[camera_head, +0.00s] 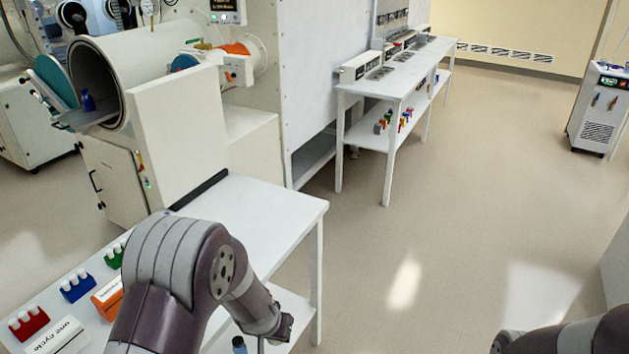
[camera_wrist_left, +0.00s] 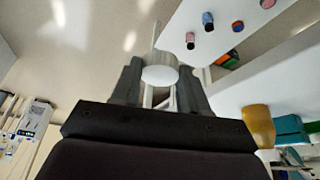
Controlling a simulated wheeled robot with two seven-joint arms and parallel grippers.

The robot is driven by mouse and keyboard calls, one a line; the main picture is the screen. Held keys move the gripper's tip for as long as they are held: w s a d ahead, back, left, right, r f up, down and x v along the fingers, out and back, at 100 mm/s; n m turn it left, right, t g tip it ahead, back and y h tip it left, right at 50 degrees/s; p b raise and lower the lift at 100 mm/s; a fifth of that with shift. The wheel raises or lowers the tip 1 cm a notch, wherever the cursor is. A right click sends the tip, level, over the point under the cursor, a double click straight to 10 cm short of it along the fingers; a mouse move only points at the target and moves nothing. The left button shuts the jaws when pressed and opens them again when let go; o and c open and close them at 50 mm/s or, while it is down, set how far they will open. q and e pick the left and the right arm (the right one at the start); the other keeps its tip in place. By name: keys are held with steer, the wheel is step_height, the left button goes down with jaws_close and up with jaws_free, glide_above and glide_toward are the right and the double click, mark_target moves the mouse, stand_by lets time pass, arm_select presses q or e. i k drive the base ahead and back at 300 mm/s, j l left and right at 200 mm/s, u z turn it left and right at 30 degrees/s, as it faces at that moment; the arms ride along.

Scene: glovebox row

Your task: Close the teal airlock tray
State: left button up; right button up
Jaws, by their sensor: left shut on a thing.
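The airlock (camera_head: 135,68), a white cylinder, stands at the upper left of the head view with its teal round door (camera_head: 52,82) swung open. A flat grey-blue tray (camera_head: 70,119) sticks out of its mouth, with a blue bottle (camera_head: 88,102) on it. My left gripper (camera_wrist_left: 160,78) is shut on a white round thing (camera_wrist_left: 160,75), which I cannot identify. In the head view my left arm hangs over the near bench, far from the airlock; its fingertips are not clearly visible. My right gripper is out of view; only part of that arm shows lower right.
The near white bench (camera_head: 260,215) holds red (camera_head: 30,321), blue (camera_head: 77,288) and orange (camera_head: 107,298) racks. A white upright panel (camera_head: 175,130) stands between bench and airlock. Another bench (camera_head: 400,80) stands farther back.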

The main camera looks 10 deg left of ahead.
mark_target(109, 111)
steer(key=k+j+z, duration=0.1)
steer(key=k+j, duration=1.15)
steer(key=j, duration=1.15)
steer(key=i+j+z, duration=0.15)
steer(key=j, duration=1)
steer(key=i+j, duration=0.1)
steer(key=j, duration=0.45)
steer(key=i+j, duration=0.15)
steer(key=j, duration=0.35)
steer(key=i+j+z, duration=0.1)
steer(key=j, duration=0.45)
steer(key=i+j, duration=0.1)
steer(key=j, duration=0.45)
steer(key=i+j, duration=0.1)
steer(key=j, duration=0.45)
steer(key=i+j, duration=0.1)
steer(key=j, duration=0.4)
steer(key=i+z, duration=0.05)
